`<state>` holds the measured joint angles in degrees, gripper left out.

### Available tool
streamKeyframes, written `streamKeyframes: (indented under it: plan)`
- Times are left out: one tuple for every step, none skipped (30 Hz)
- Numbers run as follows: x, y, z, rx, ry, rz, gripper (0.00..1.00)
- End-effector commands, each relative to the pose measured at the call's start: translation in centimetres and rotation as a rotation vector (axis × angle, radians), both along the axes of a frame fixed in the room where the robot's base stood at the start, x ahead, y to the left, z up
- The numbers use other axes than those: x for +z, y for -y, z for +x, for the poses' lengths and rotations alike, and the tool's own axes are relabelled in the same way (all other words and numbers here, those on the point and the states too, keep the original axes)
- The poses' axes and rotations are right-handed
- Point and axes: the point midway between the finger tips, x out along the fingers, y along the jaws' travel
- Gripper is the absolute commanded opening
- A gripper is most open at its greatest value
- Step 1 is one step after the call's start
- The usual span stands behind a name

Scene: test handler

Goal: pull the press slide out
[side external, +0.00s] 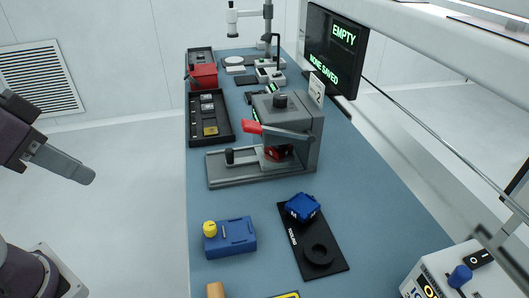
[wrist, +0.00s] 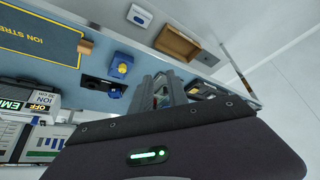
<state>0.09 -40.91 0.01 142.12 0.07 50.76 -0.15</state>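The press (side external: 290,125) is a grey block with a red-tipped lever (side external: 270,131) on the bench. Its slide is on the flat grey base (side external: 218,172), which reaches left from the body and carries a dark upright knob (side external: 229,156). A red part (side external: 272,153) shows under the press body. My gripper (side external: 90,177) is in the air left of the bench, well away from the press and touching nothing. In the wrist view my gripper (wrist: 162,84) shows two grey fingers with a gap between them and nothing clearly held.
A black tray (side external: 222,130) and a red bin (side external: 204,77) stand behind the press. In front are a blue block with a yellow knob (side external: 235,238) and a black plate (side external: 330,264) with a blue part (side external: 302,207). A screen (side external: 330,50) reads EMPTY.

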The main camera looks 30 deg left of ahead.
Motion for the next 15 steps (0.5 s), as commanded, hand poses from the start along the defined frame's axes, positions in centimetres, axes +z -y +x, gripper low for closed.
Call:
streamKeyframes:
  plan:
    - [0.3, 0.0, 1.4, 0.0, -0.011, 0.0, 0.31]
    - [0.5, 0.0, 2.7, 0.001, -0.019, 0.0, 0.37]
    - [0.7, 0.1, 5.0, 0.001, -0.029, 0.0, 0.42]
    - [0.7, 0.1, 7.0, 0.001, -0.035, 0.0, 0.42]
    - [0.5, 0.2, 9.1, 0.001, -0.042, 0.0, 0.42]
    - [0.0, 0.3, 12.0, 0.002, -0.05, 0.0, 0.42]
    - [-0.5, 0.4, 14.2, 0.002, -0.056, -0.001, 0.42]
    - [-1.4, 0.6, 16.4, 0.002, -0.062, -0.001, 0.42]
    - [-2.6, 0.8, 19.1, 0.001, -0.069, -0.001, 0.42]
    - [-3.8, 0.9, 21.0, 0.001, -0.074, -0.001, 0.42]
    - [-4.9, 1.1, 22.7, 0.001, -0.079, -0.001, 0.42]
    - [-6.5, 1.3, 24.7, 0.001, -0.083, -0.001, 0.42]
    - [-7.6, 1.4, 25.9, 0.001, -0.087, -0.001, 0.42]
    - [-8.6, 1.5, 26.9, 0.001, -0.09, -0.001, 0.42]
    - [-9.7, 1.7, 28.0, 0.0, -0.092, 0.0, 0.42]
